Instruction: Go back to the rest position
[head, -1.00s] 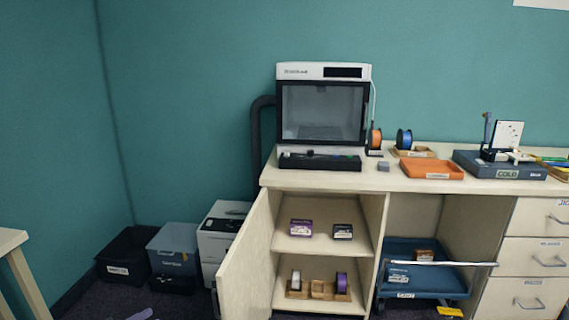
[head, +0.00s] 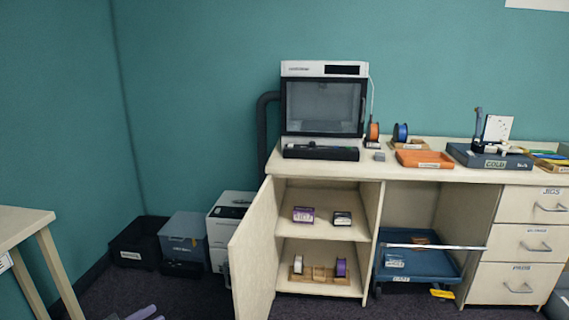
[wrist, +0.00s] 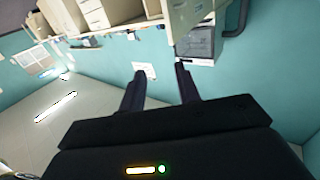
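My gripper (wrist: 160,70) shows in the wrist view with its two dark fingers spread apart and nothing between them. The wrist view is tilted, with the room nearly upside down. Behind the fingers are the teal wall, the pale counter and the 3D printer (wrist: 194,45). The gripper touches nothing that I can see. It is not clearly visible in the head view. There the printer (head: 324,105) stands on the counter (head: 430,178), and a cabinet door (head: 252,250) below it stands open.
A pale table (head: 22,222) stands at the left edge. Dark bins (head: 140,240) and a grey box (head: 184,240) sit by the wall. A blue cart (head: 420,265) is under the counter. Lavender pieces (head: 142,313) show at the bottom edge. Dark carpet lies in front.

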